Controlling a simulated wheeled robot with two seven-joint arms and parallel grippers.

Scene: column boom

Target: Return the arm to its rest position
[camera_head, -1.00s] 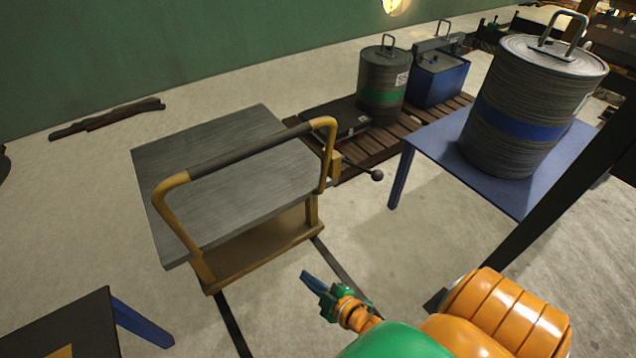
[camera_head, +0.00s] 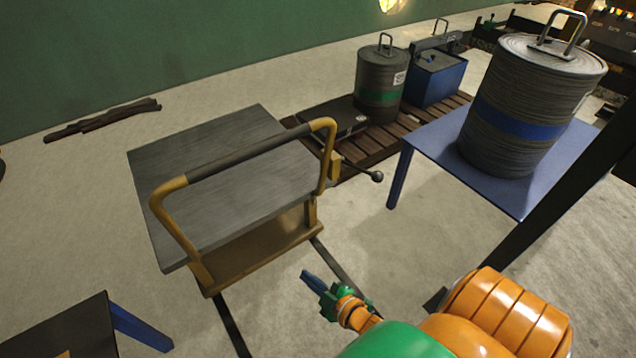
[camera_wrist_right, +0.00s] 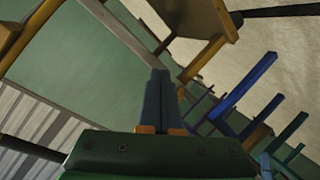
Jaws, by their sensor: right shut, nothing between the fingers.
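My right arm is orange and green and comes in from the bottom right of the head view. Its right gripper (camera_head: 312,282) has blue fingers that are together and empty. It hangs in front of the yellow-framed cart (camera_head: 262,262), apart from it. In the right wrist view the two fingers (camera_wrist_right: 160,95) lie side by side with nothing between them. My left gripper does not show.
The cart has a bare grey top (camera_head: 220,190). A blue table (camera_head: 425,150) at the right carries a large ribbed drum (camera_head: 510,100). A wooden pallet (camera_head: 385,145) behind holds a smaller drum (camera_head: 381,80) and a blue box (camera_head: 440,78). A dark table (camera_head: 75,335) stands at bottom left.

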